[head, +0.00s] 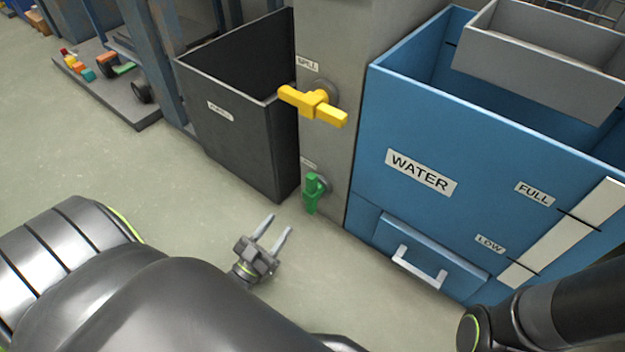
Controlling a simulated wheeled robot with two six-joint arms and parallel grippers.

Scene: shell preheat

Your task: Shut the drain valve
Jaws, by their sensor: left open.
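Two valves sit on the grey post between the dark bin and the blue tank. The lower one has a green handle (312,193) that hangs roughly upright; the small label above it is too small to read, so I cannot confirm from it that this is the drain valve. The upper one has a yellow T-shaped handle (313,105) lying across, roughly level. My left gripper (279,224) is open and empty, below and left of the green handle in the picture, apart from it, fingers pointing toward the post. My right gripper is out of view.
The blue WATER tank (420,135) stands right of the post, with a white drawer-like handle (418,268) low on its front. A dark open bin (245,150) stands left of the post. A grey tray (545,60) sits over the tank. The floor around my left gripper is clear.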

